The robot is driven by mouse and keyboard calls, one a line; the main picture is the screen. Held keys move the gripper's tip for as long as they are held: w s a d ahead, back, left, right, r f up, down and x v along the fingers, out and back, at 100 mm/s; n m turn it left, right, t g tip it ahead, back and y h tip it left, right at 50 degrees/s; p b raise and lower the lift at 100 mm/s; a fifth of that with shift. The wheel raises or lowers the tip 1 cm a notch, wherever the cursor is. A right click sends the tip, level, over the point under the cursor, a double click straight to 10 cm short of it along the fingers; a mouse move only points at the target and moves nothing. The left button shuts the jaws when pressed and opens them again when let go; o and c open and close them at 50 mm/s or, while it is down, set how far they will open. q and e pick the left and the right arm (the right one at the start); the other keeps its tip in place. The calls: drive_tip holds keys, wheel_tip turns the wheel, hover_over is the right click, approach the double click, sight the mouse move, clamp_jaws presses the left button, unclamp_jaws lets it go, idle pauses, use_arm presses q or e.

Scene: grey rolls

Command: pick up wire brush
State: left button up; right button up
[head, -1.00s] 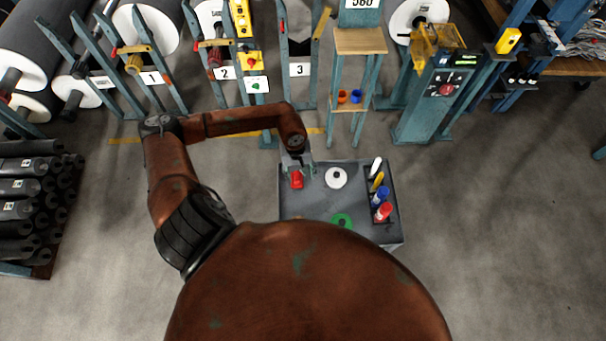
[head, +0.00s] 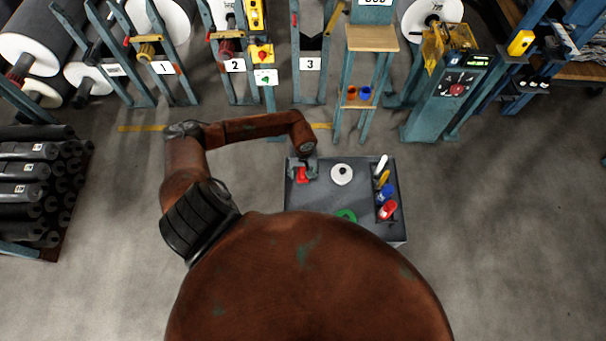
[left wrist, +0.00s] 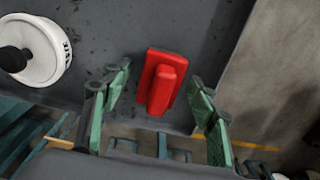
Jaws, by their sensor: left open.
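A red block with a raised ridge along its top (left wrist: 162,84), which I take to be the wire brush, lies on the grey cart top (head: 330,200). In the head view it is a small red shape (head: 302,175) near the cart's far left corner. My left gripper (head: 304,168) is over it. In the left wrist view its green fingers (left wrist: 160,90) are spread, one on each side of the red block, with gaps to both. It holds nothing. The bristles are hidden. My right gripper is not in view.
A white disc with a dark knob (head: 342,174) lies just right of the red block. A green ring (head: 346,215) is nearer me, partly hidden by my body. A side tray holds a yellow item (head: 383,179), a blue one (head: 386,193) and a red one (head: 388,210).

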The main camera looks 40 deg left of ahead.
use_arm(q)
drive_tip(key=shift+c, duration=0.7)
drive_tip(key=c, duration=1.2)
drive_tip(key=shift+r, duration=0.1)
drive_tip(key=shift+r, duration=0.5)
drive_tip(key=s+a+r+b, duration=0.1)
drive_tip(key=s+a+r, duration=0.5)
drive_tip(key=s+r, duration=0.6)
drive_tip(key=shift+s, duration=0.35)
